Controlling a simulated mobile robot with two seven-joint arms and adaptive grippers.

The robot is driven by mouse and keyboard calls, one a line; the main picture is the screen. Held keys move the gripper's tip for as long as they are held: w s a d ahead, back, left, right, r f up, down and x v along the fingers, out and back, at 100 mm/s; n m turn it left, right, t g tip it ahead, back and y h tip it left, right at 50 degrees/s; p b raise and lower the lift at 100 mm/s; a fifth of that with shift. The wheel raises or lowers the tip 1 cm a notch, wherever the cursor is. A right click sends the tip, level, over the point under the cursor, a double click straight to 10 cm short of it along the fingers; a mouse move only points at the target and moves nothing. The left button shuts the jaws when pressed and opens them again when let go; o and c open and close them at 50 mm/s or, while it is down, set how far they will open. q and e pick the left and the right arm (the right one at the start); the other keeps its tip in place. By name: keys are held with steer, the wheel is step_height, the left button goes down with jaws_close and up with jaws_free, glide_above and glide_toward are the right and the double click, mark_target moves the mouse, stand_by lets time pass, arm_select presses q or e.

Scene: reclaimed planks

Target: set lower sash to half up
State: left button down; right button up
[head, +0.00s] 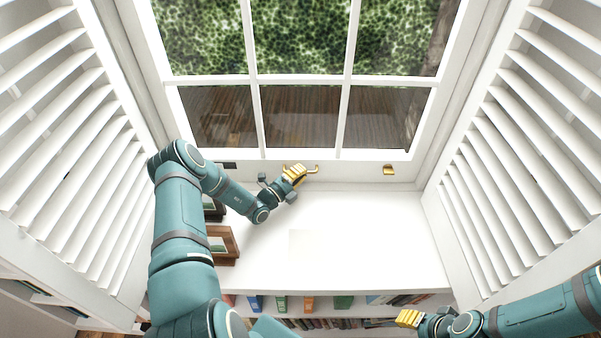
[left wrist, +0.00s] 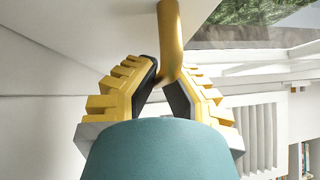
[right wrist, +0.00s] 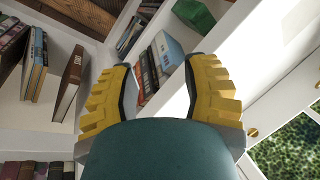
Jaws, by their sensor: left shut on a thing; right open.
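The white-framed window sash (head: 300,154) stands behind the sill, with its bottom rail low, near the sill. A brass handle (head: 314,168) is on that rail, left of its middle. My left gripper (head: 293,174) is shut on this handle. In the left wrist view the brass bar (left wrist: 170,40) runs down between the yellow-backed fingers (left wrist: 166,82), which hide its lower end. A second brass fitting (head: 388,170) sits free on the right of the rail. My right gripper (head: 408,318) is open and empty, low at the right, in front of the bookshelf.
Louvred white shutters stand on the left (head: 70,150) and right (head: 520,150). The sill's middle and right are clear. Books (right wrist: 68,82) fill shelves below.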

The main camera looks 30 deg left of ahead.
mark_target(301, 137)
arm_select(q)
step_height(301, 137, up, 16)
steer(key=p, duration=0.9)
steer(key=shift+f+p, duration=0.25)
steer(key=shift+p, duration=0.15)
steer(key=shift+f, duration=0.1)
steer(key=c, duration=1)
jaws_free()
steer(key=shift+w+f, duration=0.1)
steer(key=shift+w, duration=0.05)
steer(key=shift+c, duration=0.2)
steer(key=v, duration=1.2)
